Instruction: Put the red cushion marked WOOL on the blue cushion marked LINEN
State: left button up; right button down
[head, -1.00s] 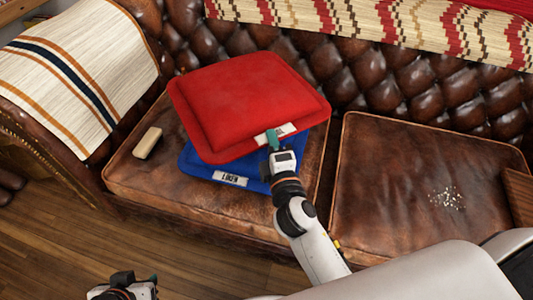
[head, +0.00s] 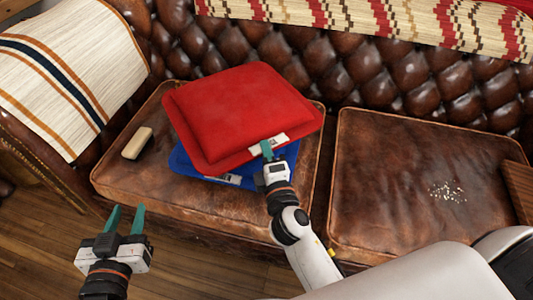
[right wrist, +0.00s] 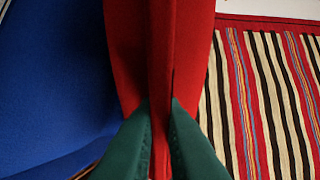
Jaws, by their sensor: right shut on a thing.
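The red cushion (head: 240,112) is over the blue cushion (head: 190,168) on the left seat of the sofa, covering most of it. A white label on the red cushion's front edge is partly hidden by my right gripper (head: 266,148). That gripper is shut on this edge; the right wrist view shows its green fingers (right wrist: 160,125) pinching red fabric, with blue fabric to the left. Whether the red cushion rests fully on the blue one, I cannot tell. The blue cushion's label (head: 222,180) shows only in part. My left gripper (head: 126,220) is open and empty in front of the sofa.
A small beige block (head: 137,143) lies on the left seat (head: 120,178). The right seat (head: 400,180) holds white crumbs (head: 447,191) and is otherwise mostly clear. A striped throw (head: 70,75) covers the left armrest. The tufted backrest (head: 350,70) stands behind.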

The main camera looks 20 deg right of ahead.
pick_arm(q)
jog(key=shift+r, duration=0.15)
pick_arm(e)
jog(key=c, duration=1.5)
grip_release()
jog(key=shift+f, duration=0.1)
pick_arm(q)
jog(key=shift+w+d+r+t, duration=0.1)
jog(key=shift+r+t, duration=0.15)
jog(key=shift+t, duration=0.05)
